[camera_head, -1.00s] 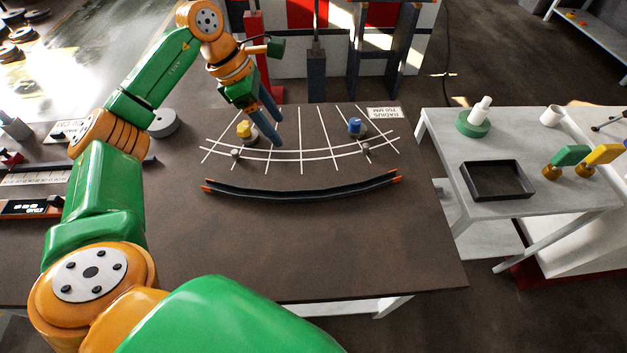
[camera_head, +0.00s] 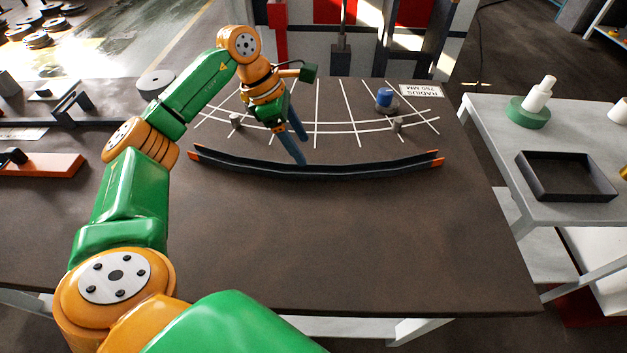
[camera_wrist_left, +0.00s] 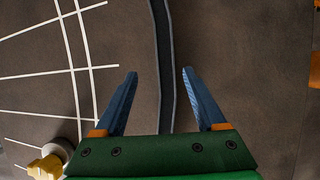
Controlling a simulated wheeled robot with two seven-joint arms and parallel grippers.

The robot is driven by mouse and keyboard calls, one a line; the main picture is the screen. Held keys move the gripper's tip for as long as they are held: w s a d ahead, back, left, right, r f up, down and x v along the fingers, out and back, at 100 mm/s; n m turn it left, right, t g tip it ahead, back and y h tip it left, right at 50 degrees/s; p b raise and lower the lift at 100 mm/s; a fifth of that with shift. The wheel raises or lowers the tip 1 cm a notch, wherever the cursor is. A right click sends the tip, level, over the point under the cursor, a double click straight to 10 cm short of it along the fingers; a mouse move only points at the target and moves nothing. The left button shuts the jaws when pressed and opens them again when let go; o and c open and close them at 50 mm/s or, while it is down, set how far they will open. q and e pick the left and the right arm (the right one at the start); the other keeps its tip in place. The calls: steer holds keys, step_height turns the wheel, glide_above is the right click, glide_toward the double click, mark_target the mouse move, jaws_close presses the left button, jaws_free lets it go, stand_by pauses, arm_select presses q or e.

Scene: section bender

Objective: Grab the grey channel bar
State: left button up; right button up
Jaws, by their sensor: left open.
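The grey channel bar (camera_head: 350,172) lies on the dark table, a long, slightly curved dark channel with orange ends, just in front of the white grid lines. My left gripper (camera_head: 297,150) is open, its blue fingers pointing down over the middle of the bar. In the left wrist view the bar (camera_wrist_left: 162,60) runs up the picture and passes between the two separated fingertips (camera_wrist_left: 160,72). I cannot tell the exact height of the fingertips over the bar. My right gripper is not in view.
A blue-topped peg (camera_head: 384,98) and small grey pins stand on the grid. A yellow-topped peg (camera_wrist_left: 46,166) shows in the left wrist view. A black tray (camera_head: 567,178) sits on the side table at right. The table's front area is clear.

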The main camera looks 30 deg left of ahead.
mark_target(313, 168)
arm_select(q)
steer(key=x, duration=0.2)
steer(key=p+x, duration=0.1)
steer(key=x, duration=0.2)
steer(key=shift+s+d+f, duration=0.25)
steer(key=shift+s+d, duration=0.1)
steer(key=shift+w+f, duration=0.1)
steer(key=shift+f, duration=0.15)
jaws_close()
stand_by(0.8)
